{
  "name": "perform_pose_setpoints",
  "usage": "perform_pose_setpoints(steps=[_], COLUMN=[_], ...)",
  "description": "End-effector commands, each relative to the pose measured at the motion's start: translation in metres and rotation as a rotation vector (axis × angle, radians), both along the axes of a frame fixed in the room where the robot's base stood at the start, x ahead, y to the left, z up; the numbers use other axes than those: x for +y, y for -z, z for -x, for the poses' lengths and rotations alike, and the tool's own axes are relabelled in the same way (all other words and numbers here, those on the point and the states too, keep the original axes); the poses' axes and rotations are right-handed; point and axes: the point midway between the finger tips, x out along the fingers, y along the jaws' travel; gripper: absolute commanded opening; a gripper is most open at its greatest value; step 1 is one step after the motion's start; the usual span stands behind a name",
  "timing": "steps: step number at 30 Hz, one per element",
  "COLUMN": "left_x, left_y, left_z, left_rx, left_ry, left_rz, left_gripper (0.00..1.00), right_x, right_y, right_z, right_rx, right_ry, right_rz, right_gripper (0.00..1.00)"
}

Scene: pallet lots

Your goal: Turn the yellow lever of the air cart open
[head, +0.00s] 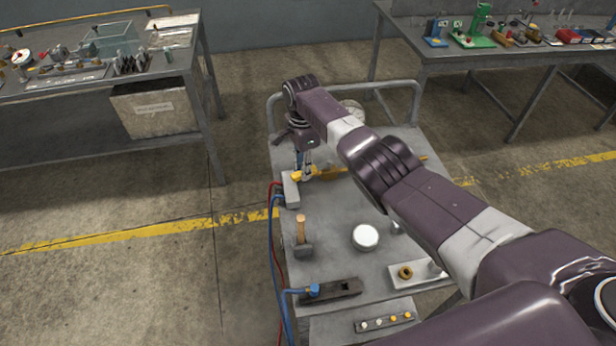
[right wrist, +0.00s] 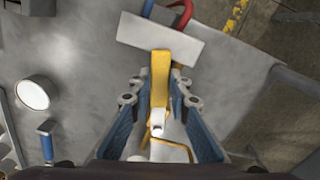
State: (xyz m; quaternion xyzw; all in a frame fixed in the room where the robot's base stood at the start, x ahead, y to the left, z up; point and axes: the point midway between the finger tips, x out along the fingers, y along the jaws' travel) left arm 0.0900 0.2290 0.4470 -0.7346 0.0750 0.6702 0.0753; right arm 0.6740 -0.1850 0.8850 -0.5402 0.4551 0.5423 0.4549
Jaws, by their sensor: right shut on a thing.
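The air cart (head: 335,215) is a grey wheeled table in the middle of the head view. A light grey valve block (head: 291,190) sits at its left edge, with a red and a blue hose at it. The yellow lever (head: 296,177) is at this block. In the right wrist view, the yellow lever (right wrist: 160,72) runs from the pale block (right wrist: 160,38) down between my fingers, square to the block's long side. My right gripper (head: 305,169) is shut on the lever, one blue-padded finger on each side (right wrist: 160,88). My left gripper is not in view.
A tubular rail (head: 345,87) borders the far end.

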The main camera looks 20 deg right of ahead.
Motion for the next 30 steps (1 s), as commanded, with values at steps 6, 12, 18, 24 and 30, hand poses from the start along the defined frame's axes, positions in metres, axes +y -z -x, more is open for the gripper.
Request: perform_pose_setpoints(steps=[6,12,18,24,30], left_x=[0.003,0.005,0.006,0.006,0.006], left_y=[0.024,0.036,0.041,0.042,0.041], left_z=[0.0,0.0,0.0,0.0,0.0], left_rx=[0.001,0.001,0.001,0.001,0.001], left_ry=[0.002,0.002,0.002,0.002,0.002], left_rz=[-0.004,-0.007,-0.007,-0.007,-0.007], left_gripper=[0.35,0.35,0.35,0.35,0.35], right_x=[0.002,0.0,0.0,-0.001,-0.001], right_y=[0.003,0.001,0.0,-0.001,-0.002], right_z=[-0.011,-0.016,-0.019,-0.02,-0.021], right_rx=[-0.003,-0.004,-0.004,-0.005,-0.006], right_ry=[0.155,0.25,0.297,0.311,0.313], right_rz=[-0.001,0.001,0.002,0.003,0.003], right_gripper=[0.0,0.0,0.0,0.0,0.0])
